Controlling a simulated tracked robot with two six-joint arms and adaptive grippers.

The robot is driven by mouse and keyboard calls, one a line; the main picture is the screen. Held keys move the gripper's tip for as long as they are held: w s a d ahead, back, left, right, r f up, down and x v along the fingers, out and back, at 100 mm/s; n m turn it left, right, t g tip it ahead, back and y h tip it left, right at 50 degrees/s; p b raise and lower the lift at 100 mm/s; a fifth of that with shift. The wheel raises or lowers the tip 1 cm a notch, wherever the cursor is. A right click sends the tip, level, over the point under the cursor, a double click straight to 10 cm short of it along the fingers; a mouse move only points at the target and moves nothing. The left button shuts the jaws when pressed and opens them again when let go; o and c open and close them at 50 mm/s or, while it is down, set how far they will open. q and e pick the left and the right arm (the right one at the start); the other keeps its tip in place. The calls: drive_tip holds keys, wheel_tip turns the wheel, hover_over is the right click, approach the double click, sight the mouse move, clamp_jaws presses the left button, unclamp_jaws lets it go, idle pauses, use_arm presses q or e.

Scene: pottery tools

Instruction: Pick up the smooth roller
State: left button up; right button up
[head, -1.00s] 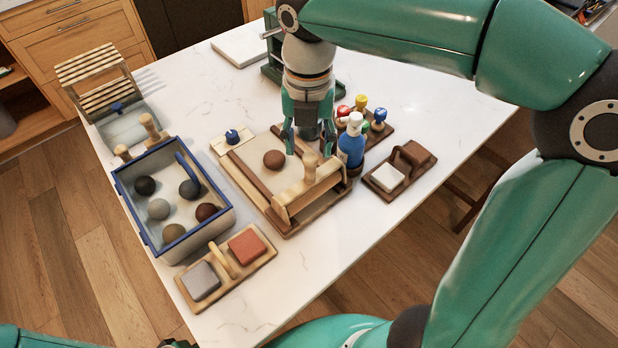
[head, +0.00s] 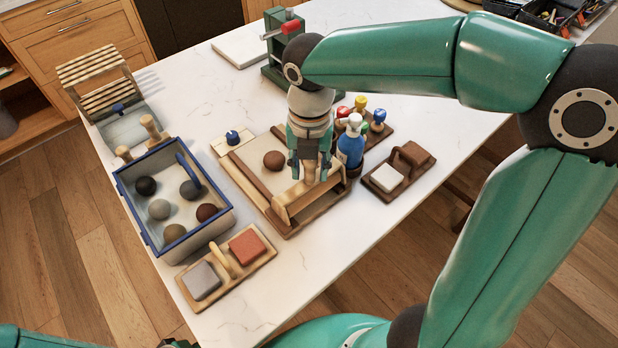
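A pale wooden roller-like piece with an upright handle (head: 284,212) lies across the front right of a wooden board (head: 238,170); I take it for the smooth roller, though its surface is partly hidden. My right gripper (head: 310,172) points down over it, its fingers on either side of the upright handle. The fingers look apart, and I cannot tell whether they touch the handle. Two wooden knobs (head: 150,124) show behind the blue-rimmed bin, the part between them mostly hidden. My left gripper is out of view.
A brown ball (head: 274,160) lies on the board. Bottles (head: 351,142) and coloured-top tools stand close right of my gripper. The blue-rimmed bin (head: 228,222) of balls is left. Block holders (head: 240,279) (head: 377,189) lie in front and at right. A green press (head: 272,76) stands behind.

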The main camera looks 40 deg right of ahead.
clamp_jaws()
drive_tip(key=shift+r, duration=0.1)
